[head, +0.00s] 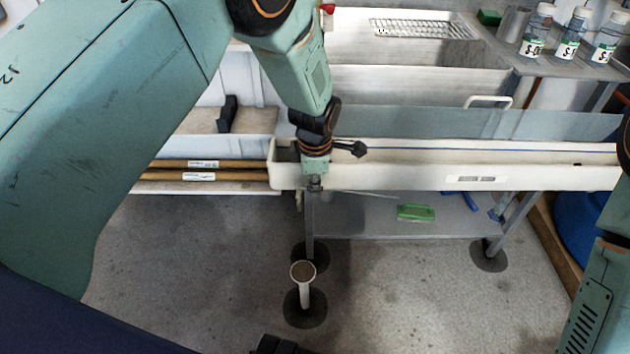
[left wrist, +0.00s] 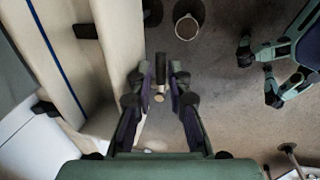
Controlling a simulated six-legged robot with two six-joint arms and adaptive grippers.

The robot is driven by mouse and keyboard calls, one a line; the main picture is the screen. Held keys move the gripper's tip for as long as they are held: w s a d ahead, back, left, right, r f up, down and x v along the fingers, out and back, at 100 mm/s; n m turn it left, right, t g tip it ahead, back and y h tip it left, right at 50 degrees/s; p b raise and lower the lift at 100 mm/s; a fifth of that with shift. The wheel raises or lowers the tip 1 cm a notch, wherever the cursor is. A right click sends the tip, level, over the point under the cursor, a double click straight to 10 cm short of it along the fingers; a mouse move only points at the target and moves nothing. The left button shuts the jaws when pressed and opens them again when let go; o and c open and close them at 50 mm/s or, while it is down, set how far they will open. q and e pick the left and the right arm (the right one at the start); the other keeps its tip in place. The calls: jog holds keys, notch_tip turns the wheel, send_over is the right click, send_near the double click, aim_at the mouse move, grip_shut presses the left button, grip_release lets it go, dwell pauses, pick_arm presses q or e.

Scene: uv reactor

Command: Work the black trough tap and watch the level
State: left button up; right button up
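The black trough tap (left wrist: 160,72) shows there beside the trough, as a short dark bar with a round tan end. My left gripper (left wrist: 163,70) is open, a finger on either side of the tap with gaps showing. In the head view my left wrist hides the tap. My right gripper (left wrist: 256,75) is open and empty, away to the right in the wrist view. The level inside cannot be read.
A white standpipe (head: 303,272) with a round brownish top stands on the floor below the trough. Labelled bottles (head: 568,45) stand at the back right. The foreground floor is mostly clear.

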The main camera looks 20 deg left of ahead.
pick_arm(q)
jog(key=shift+o, duration=1.4)
